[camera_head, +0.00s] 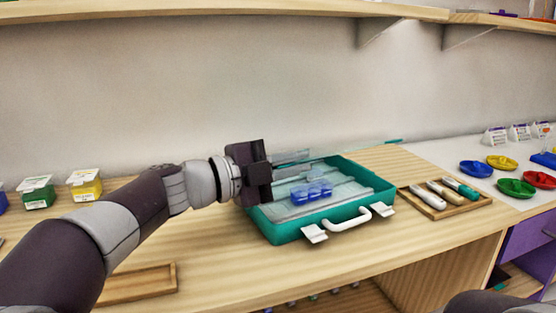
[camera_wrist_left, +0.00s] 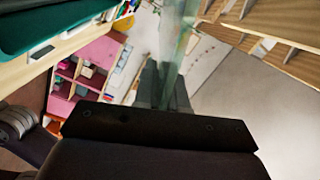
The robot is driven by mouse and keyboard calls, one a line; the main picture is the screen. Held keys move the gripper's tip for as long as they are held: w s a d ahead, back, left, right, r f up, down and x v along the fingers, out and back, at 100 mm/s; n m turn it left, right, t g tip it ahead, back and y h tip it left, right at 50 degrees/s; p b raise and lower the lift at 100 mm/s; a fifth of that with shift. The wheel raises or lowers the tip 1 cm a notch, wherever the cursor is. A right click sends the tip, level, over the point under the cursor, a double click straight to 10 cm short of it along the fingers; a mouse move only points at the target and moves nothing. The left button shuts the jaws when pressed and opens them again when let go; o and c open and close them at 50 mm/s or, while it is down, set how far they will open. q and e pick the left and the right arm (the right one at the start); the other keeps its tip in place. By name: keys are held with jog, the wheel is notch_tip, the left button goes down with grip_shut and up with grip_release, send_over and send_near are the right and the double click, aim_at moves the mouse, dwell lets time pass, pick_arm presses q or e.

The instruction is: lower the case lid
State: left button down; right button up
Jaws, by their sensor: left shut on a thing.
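The teal case (camera_head: 276,230) stands on the wooden counter, its white handle (camera_head: 350,219) and two white latches facing front. Its tray shows pale dividers and a group of blue bead boxes (camera_head: 311,192). My left gripper (camera_head: 292,161) is over the left back part of the case, reaching in from the left. In the left wrist view its fingers (camera_wrist_left: 163,85) are shut on a see-through, greenish panel, which looks like the case lid (camera_wrist_left: 176,35). The lid's full outline and angle are hard to make out in the head view. My right gripper is not in view.
A wooden tray (camera_head: 438,213) with several pens or tools lies right of the case. Coloured dishes (camera_head: 476,169) stand farther right. Green (camera_head: 37,192) and yellow (camera_head: 85,185) boxes stand at left, behind an empty wooden tray (camera_head: 140,291). A shelf (camera_head: 200,9) runs above.

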pick_arm(q)
jog(key=shift+m, duration=0.7)
jog(key=f+b, duration=0.2)
jog(key=f, duration=0.1)
jog(key=s+f+b, duration=0.1)
jog(key=f, duration=0.1)
jog(key=shift+d, duration=0.3)
jog(key=shift+s+d+f+b, duration=0.1)
jog(key=shift+s+f+b, duration=0.15)
jog(key=shift+f+b, duration=0.65)
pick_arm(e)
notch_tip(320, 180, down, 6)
pick_arm(q)
jog(key=shift+f, duration=0.1)
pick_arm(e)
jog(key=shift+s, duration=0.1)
pick_arm(q)
jog(key=c, duration=1.3)
grip_release()
